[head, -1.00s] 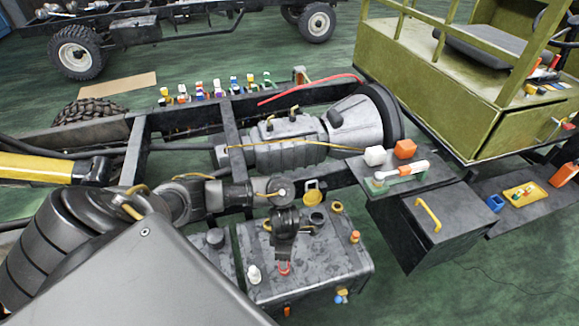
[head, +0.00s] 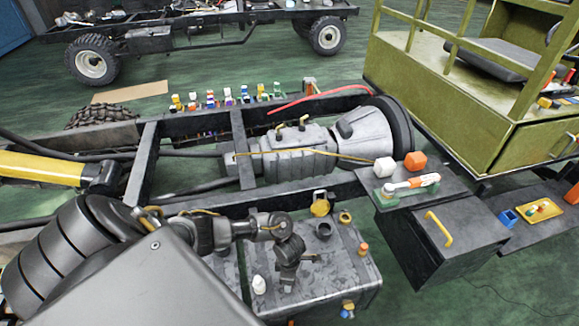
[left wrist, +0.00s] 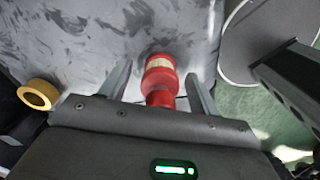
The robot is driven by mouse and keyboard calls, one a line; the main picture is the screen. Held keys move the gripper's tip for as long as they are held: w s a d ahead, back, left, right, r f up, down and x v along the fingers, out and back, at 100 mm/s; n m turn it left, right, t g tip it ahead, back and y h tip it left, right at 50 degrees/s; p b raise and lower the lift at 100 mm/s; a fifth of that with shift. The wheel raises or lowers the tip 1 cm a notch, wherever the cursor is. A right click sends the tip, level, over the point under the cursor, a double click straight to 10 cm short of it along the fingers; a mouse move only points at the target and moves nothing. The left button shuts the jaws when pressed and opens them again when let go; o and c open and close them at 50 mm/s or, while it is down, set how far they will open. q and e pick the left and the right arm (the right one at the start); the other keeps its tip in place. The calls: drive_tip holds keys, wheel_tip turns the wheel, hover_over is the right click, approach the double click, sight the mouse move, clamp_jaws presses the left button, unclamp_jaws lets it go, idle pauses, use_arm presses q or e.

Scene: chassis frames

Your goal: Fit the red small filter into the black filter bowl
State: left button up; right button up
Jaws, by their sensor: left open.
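The red small filter (left wrist: 160,75), with a pale band, shows in the left wrist view between the two fingers of my left gripper (left wrist: 157,70). The fingers are apart, with a gap visible on both sides of it. In the head view my left gripper (head: 288,283) points down at the top of the grey tank, and the red filter is hidden there. A dark round piece (head: 323,230) on the tank, behind and right of the gripper, looks like the black filter bowl, but I cannot be sure. My right gripper is not in view.
The tank top (head: 335,270) also carries a white piece (head: 259,285), a yellow-rimmed ring (head: 345,217), a yellow part (head: 320,204) and an orange-capped piece (head: 363,248). A dark box with a yellow handle (head: 434,222) stands to the right.

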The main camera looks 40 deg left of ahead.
use_arm(q)
drive_tip(key=shift+f, duration=0.15)
drive_tip(key=c, duration=1.1)
drive_tip(key=shift+r, duration=0.35)
wheel_tip(320, 180, up, 2)
drive_tip(key=shift+w+r+p, duration=0.1)
drive_tip(key=shift+p, duration=0.25)
drive_tip(key=shift+s+d+r+p, duration=0.8)
drive_tip(key=shift+s+r, duration=0.9)
drive_tip(key=shift+s, duration=0.5)
drive_tip(key=shift+s+d+r+p, duration=0.55)
drive_tip(key=shift+s+d+r, duration=0.35)
drive_tip(key=shift+s+r, duration=1.1)
drive_tip(key=shift+s+d+r+p, duration=0.8)
drive_tip(key=shift+s+r, duration=0.6)
drive_tip(key=shift+s, duration=1.05)
